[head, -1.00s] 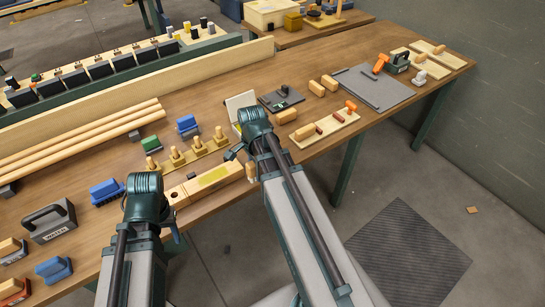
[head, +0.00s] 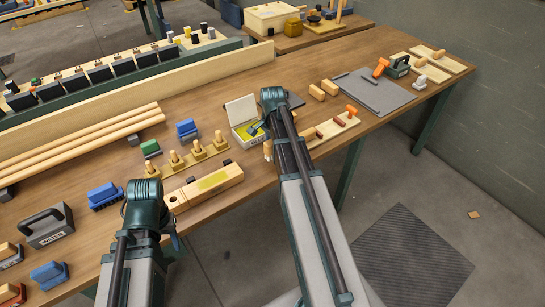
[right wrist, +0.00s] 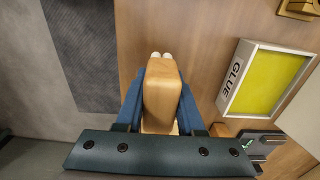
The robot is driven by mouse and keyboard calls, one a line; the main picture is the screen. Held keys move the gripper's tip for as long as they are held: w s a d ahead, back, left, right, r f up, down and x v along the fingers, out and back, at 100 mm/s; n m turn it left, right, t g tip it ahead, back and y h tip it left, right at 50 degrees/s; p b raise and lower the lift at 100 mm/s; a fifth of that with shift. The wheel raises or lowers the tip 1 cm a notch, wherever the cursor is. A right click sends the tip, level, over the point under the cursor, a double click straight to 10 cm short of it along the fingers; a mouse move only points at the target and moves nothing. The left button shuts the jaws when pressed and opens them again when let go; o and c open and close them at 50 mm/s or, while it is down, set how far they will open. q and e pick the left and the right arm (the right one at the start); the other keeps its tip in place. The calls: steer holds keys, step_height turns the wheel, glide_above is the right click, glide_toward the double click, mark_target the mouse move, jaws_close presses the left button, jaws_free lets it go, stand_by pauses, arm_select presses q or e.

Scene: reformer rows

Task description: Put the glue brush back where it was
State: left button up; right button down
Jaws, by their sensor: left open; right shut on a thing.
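The glue brush (right wrist: 162,98) has a pale wooden handle with white tips at its far end. In the right wrist view my right gripper (right wrist: 161,105) is shut on it, its blue fingers on either side. The brush (head: 267,151) also shows small in the head view, just off the front edge of the glue box. The glue box (right wrist: 228,82), marked GLUE with a yellow inside, lies to the right of the brush in the wrist view. In the head view it stands open (head: 241,111), partly behind my right arm. My left gripper (head: 176,241) is open and empty near the table's front edge.
A long wooden block with a yellow patch (head: 212,183) lies at the front edge, left of the brush. A pegged wooden strip (head: 196,155) stands behind it. A wooden tray with an orange-handled tool (head: 336,127) lies to the right. Floor lies before the table.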

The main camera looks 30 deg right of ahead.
steer(key=shift+d+f+b, duration=0.1)
steer(key=shift+f+b, duration=1.6)
steer(key=shift+f, duration=0.1)
steer(key=shift+f, duration=0.2)
steer(key=c, duration=0.5)
jaws_free()
steer(key=shift+r, duration=0.1)
steer(key=shift+r, duration=0.15)
step_height(320, 180, up, 12)
steer(key=p, duration=1.2)
